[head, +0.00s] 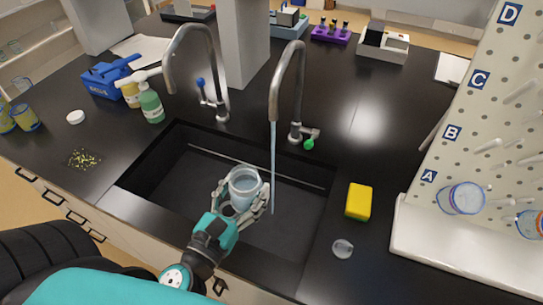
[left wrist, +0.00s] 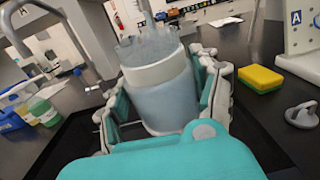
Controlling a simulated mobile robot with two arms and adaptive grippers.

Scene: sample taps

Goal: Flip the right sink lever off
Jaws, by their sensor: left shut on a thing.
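The right tap (head: 275,95) stands behind the sink, with its green-tipped lever (head: 309,143) at the base, pointing right. A stream of water (head: 273,165) falls from its spout into the sink (head: 300,215). My left gripper (head: 244,196) is shut around a clear beaker (head: 243,183) with a whitish band, over the sink. The beaker stands just left of the stream, apart from it in the picture. The beaker (left wrist: 160,85) fills the middle of the left wrist view, between the gripper's fingers. My right gripper is not in view.
The left tap (head: 207,60) has a blue-tipped lever (head: 201,84) and shows no water. A yellow sponge (head: 358,201) and a small round stopper (head: 343,249) lie right of the sink. A white pegboard rack (head: 450,245) stands further right. Bottles (head: 151,102) stand on the left.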

